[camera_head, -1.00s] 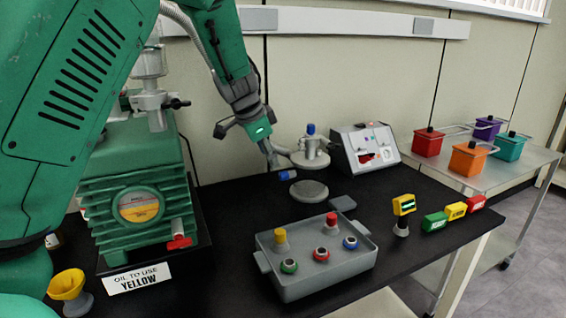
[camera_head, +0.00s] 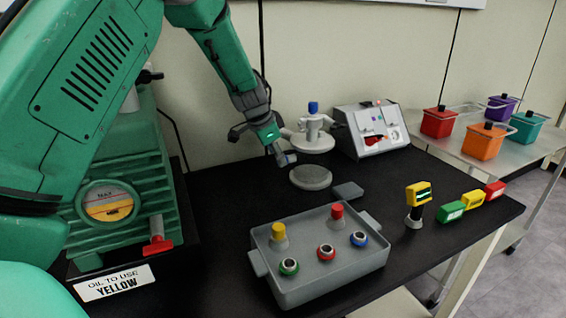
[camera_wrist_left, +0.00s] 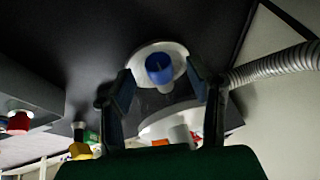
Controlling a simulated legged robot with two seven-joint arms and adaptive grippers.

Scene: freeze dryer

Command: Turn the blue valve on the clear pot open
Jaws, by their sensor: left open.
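The clear pot shows as a white lid (camera_head: 313,145) above a round grey base (camera_head: 311,178), its see-through wall hardly visible. A blue cap (camera_head: 313,107) tops the lid. In the left wrist view, which looks upside down, the blue valve (camera_wrist_left: 159,68) on the pot's side faces me, in front of the pale base. My left gripper (camera_head: 275,150) is at the pot's left side, open, its fingers (camera_wrist_left: 160,95) either side of the valve with gaps. In the head view a finger largely hides the valve. My right gripper is not seen.
A grey tray (camera_head: 325,280) with coloured knobs stands in front of the pot. A control box (camera_head: 370,130) is behind right. A green pump (camera_head: 120,200) stands at left. A hose (camera_wrist_left: 275,65) runs beside the pot. A yellow scanner (camera_head: 418,196) stands right.

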